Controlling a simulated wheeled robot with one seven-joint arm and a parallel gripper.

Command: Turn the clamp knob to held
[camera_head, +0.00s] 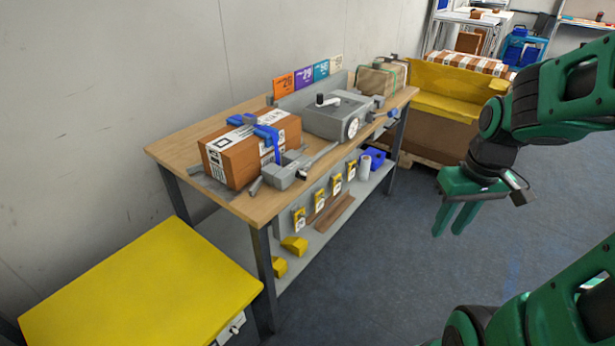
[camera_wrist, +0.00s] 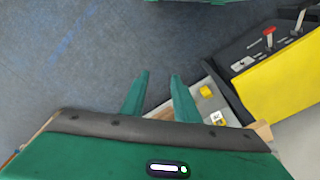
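A grey device (camera_head: 338,117) stands on the workbench (camera_head: 180,148), with a black-and-white handle (camera_head: 327,100) on top and a round white dial (camera_head: 352,128) on its front. A grey clamp-like fixture (camera_head: 290,171) with a rod sits in front of a brown carton (camera_head: 245,155). Which part is the clamp knob, and its setting, I cannot tell at this size. My gripper (camera_head: 456,217) hangs over the floor right of the bench, apart from everything. In the wrist view its fingers (camera_wrist: 160,82) are parted with nothing between them.
A blue tool (camera_head: 266,132) lies on the carton. A yellow-topped unit (camera_head: 140,285) stands at the bench's near end. A wrapped parcel (camera_head: 381,77) sits at the bench's far end, near a yellow-covered crate (camera_head: 450,88). The grey floor (camera_head: 400,260) right of the bench is clear.

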